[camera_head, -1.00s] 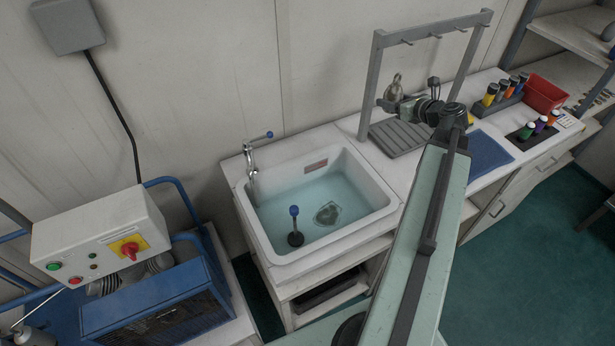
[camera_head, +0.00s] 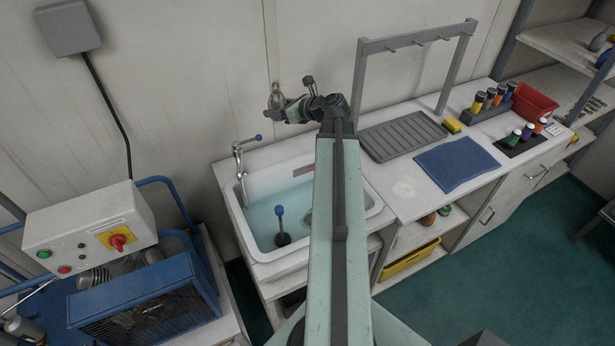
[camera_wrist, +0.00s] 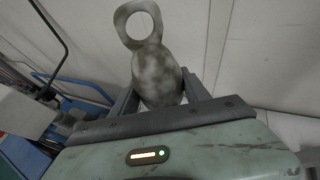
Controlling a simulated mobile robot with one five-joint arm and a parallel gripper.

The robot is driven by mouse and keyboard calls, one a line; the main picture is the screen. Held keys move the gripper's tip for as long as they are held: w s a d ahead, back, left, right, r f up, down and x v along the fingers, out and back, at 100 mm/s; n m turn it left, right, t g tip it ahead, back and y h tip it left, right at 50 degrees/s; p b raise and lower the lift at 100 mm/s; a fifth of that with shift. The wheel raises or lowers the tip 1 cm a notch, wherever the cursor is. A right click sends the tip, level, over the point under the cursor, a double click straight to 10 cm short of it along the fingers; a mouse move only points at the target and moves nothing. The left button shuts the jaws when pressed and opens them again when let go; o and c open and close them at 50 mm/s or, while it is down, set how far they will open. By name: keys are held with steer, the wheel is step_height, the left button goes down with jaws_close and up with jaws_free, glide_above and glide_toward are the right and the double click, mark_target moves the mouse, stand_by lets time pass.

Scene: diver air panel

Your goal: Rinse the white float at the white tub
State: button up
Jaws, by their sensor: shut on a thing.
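The white float (camera_head: 276,93) is a mottled grey-white bulb with a ring at its top. In the wrist view the float (camera_wrist: 158,76) stands upright, smudged with grey patches. My gripper (camera_head: 281,108) is shut on it, with one finger on each side in the wrist view (camera_wrist: 160,92). It holds the float in the air near the wall, above the back of the white tub in the head view. The white tub (camera_head: 239,226) is a basin of clear bluish water. My arm hides its right part.
A tap (camera_head: 240,165) with a blue-tipped lever stands at the tub's back left. A blue-topped plug (camera_head: 281,225) stands in the water. Right of the tub are a grey ribbed mat (camera_head: 402,135), a grey hook rack (camera_head: 363,80), a blue cloth (camera_head: 456,164) and a yellow sponge (camera_head: 452,125).

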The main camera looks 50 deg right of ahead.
steer(key=s+a+f+n+g+y+b, duration=0.1)
steer(key=s+f+n+g+b, duration=0.25)
steer(key=s+f, duration=0.55)
steer(key=s+a+f+n+g+y+b, duration=0.15)
steer(key=s+f+g+b, duration=0.35)
steer(key=f, duration=0.6)
steer(key=shift+n, duration=0.3)
steer(key=f+b, duration=1.5)
steer(key=s+f+b, duration=0.1)
steer(key=f+b, duration=0.6)
steer(key=f, duration=0.1)
steer(key=shift+f+b, duration=0.2)
steer(key=shift+b, duration=0.2)
steer(key=shift+r, duration=0.15)
stand_by(0.5)
step_height(320, 180, up, 23)
steer(key=p, duration=2.3)
